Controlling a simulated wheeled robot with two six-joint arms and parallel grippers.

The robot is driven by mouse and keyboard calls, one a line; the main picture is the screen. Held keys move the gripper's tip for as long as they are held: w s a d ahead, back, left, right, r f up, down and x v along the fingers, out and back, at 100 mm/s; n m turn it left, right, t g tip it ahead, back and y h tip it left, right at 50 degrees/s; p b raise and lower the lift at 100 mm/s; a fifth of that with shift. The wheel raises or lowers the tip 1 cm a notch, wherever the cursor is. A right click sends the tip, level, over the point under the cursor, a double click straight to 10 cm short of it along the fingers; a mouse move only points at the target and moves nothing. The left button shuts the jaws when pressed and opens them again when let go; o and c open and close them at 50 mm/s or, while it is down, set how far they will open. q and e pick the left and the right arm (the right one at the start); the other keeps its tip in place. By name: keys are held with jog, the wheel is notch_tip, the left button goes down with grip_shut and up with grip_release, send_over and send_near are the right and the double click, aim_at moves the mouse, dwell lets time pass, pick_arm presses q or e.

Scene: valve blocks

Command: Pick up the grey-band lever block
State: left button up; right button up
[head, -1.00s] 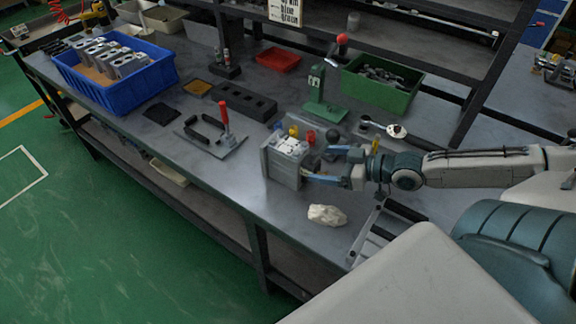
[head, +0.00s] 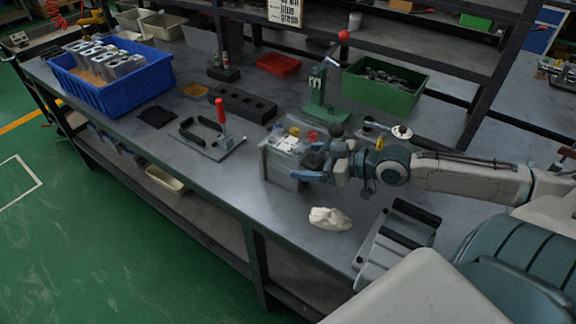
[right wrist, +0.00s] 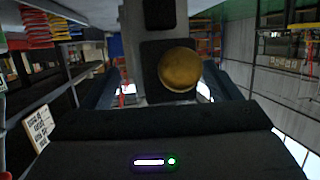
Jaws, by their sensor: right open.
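A grey metal block (head: 276,164) stands upright near the front edge of the workbench, with small yellow and red parts above or behind its top. I cannot make out a grey band or its lever. My right gripper (head: 309,163) is at the block's right side, open, with a blue finger beside the block. In the right wrist view the open gripper (right wrist: 160,88) has its dark fingers left and right of a grey block face with a round brass knob (right wrist: 179,69). Whether the fingers touch it is hidden. My left gripper is not in view.
A crumpled pale cloth (head: 329,218) lies in front of the block. A red-handled clamp plate (head: 214,143) and a black holed rack (head: 243,104) lie left. A green press (head: 318,100) and green bin (head: 382,88) stand behind. A blue crate (head: 112,92) holds several blocks.

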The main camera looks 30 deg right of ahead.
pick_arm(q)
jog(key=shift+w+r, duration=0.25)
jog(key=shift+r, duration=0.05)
pick_arm(e)
jog(key=shift+w, duration=0.1)
grip_shut()
jog(key=shift+r, duration=0.1)
jog(key=shift+a, duration=0.1)
jog(key=shift+r, duration=0.15)
